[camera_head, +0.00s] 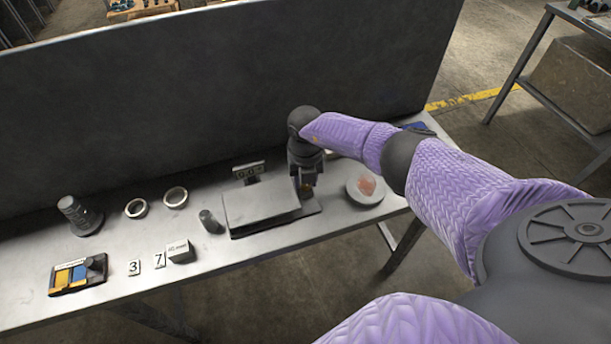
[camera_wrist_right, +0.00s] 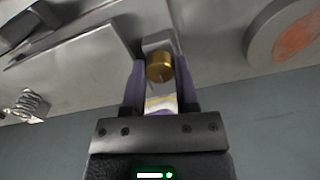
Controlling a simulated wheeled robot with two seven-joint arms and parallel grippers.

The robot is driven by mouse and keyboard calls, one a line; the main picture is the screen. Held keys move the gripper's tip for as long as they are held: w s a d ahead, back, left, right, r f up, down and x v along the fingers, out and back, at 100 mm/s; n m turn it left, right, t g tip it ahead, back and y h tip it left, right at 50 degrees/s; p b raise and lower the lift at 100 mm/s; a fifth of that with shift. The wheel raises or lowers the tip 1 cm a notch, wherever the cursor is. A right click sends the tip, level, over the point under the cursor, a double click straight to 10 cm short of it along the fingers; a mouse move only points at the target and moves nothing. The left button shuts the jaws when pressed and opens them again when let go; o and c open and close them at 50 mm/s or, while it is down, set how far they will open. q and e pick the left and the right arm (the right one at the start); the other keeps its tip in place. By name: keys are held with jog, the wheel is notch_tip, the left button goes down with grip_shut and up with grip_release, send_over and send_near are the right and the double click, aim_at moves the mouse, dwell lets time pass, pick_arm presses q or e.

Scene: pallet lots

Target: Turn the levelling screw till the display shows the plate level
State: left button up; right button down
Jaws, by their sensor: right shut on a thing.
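The grey plate (camera_head: 262,204) sits on a dark base at the middle of the table. A small display (camera_head: 248,172) stands behind it; its characters are too small to read surely. My right gripper (camera_head: 304,184) points down at the plate's right end. In the right wrist view the brass levelling screw (camera_wrist_right: 160,68) is between the fingers of my right gripper (camera_wrist_right: 161,82), which is shut on its knob. In the head view the gripper mostly hides the screw. My left gripper is not in view.
A round dish (camera_head: 365,188) with a reddish patch stands close right of the gripper. A dark panel (camera_head: 200,100) rises behind.

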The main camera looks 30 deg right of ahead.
jog(key=shift+c, duration=1.8)
grip_release()
notch_tip(320, 180, up, 10)
jog(key=p, duration=0.4)
